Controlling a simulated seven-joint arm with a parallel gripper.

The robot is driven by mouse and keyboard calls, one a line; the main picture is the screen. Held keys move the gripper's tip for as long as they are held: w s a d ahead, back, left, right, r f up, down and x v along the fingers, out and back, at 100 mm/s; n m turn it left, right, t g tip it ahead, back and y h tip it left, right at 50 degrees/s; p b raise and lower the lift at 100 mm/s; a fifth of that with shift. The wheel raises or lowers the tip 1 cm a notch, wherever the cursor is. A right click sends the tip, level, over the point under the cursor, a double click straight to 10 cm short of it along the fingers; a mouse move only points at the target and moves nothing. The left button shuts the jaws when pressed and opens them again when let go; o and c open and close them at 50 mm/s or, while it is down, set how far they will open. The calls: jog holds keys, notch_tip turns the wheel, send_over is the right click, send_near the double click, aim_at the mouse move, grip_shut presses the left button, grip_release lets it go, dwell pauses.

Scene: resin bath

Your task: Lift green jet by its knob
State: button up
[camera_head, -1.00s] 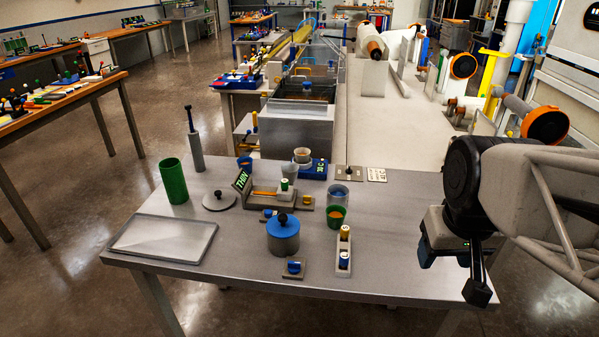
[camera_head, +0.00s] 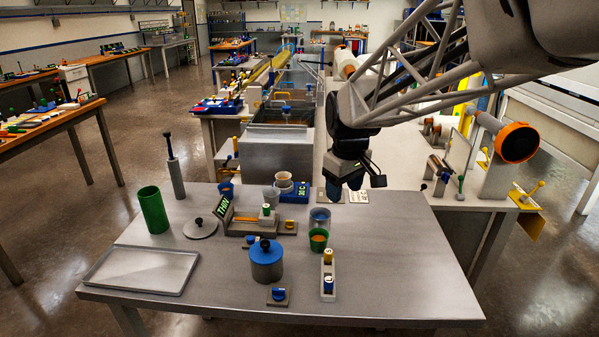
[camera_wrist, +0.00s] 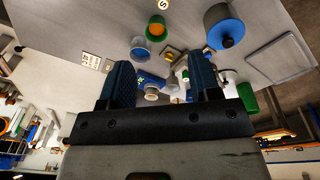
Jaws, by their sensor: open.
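A small white cylinder with a green top (camera_head: 266,210), which looks like the green jet, stands on the grey stand beside the THIN sign (camera_head: 224,208). A small green spot between the fingers in the wrist view may be the same piece, partly crowded by its neighbours. My gripper (camera_head: 345,188) is open and empty, above the back right of the grey table (camera_head: 390,260), to the right of the stand and apart from it. In the wrist view my gripper (camera_wrist: 160,66) shows two dark blue fingers spread wide, with the table items beyond them.
A white rack (camera_head: 328,271) holds yellow- and blue-topped pieces. A green cup (camera_head: 318,241), blue-lidded pot (camera_head: 266,264), clear blue-filled cup (camera_head: 320,218) and blue device (camera_head: 301,192) stand near the stand. A tall green cylinder (camera_head: 153,209) and flat tray (camera_head: 140,270) are left. The table's right is clear.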

jog(key=w+a+f+n, duration=0.4)
jog(key=w+a+f, duration=0.1)
jog(key=w+a, duration=0.55)
jog(key=n+g, duration=0.1)
jog(key=n, duration=0.3)
send_over(266, 206)
notch_tip(266, 206, down, 8)
jog(key=shift+f, duration=0.15)
jog(key=shift+f, duration=0.15)
jog(key=shift+f, duration=1.2)
jog(key=shift+f, duration=0.1)
jog(key=shift+w+f, duration=0.1)
jog(key=shift+f, duration=2.4)
